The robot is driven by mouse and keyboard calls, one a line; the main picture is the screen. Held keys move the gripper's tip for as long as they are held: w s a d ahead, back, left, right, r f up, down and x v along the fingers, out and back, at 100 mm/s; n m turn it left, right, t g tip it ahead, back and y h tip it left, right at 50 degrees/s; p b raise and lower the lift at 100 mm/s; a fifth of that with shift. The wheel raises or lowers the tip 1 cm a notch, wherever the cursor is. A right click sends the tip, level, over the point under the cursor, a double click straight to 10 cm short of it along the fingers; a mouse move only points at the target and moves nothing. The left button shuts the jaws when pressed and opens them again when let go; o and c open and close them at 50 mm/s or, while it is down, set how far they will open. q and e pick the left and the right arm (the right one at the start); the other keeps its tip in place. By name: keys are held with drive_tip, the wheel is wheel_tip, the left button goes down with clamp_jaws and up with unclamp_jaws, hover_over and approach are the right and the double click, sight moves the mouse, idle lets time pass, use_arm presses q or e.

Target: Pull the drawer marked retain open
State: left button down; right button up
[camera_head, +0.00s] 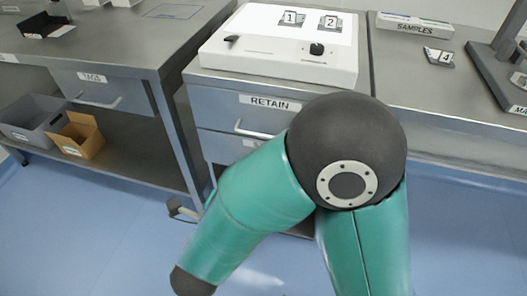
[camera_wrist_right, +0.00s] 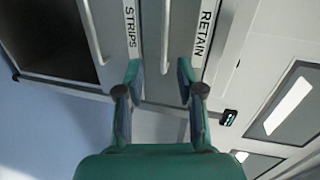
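The drawer marked RETAIN (camera_head: 222,108) is in the grey cabinet under the white machine and looks closed, its front flush. Its bar handle (camera_head: 250,131) shows below the label; my arm hides the drawer's right part. In the right wrist view the picture is turned on its side, with the RETAIN label (camera_wrist_right: 207,28) at the top right and its handle (camera_wrist_right: 165,35) left of it. My right gripper (camera_wrist_right: 159,72) is open and empty. The handle appears ahead of the gap between its fingers, not visibly gripped. My left gripper is not seen.
A drawer marked STRIPS (camera_wrist_right: 131,25) lies below RETAIN, with its own handle (camera_wrist_right: 92,32). The white machine (camera_head: 280,62) stands on top. Left is a bench with a TAGS drawer (camera_head: 110,88), a grey bin (camera_head: 32,118) and an orange box (camera_head: 80,135). Blue floor (camera_head: 90,220) is open in front.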

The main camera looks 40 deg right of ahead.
sight(264, 135)
drive_tip(key=shift+m+g+h, duration=0.3)
drive_tip(key=shift+m+h, duration=0.1)
drive_tip(key=shift+m, duration=0.1)
drive_tip(key=x, duration=1.6)
drive_tip(key=shift+s+d+r, duration=0.25)
drive_tip(key=shift+s+d, duration=0.05)
drive_tip(key=shift+d, duration=0.15)
clamp_jaws()
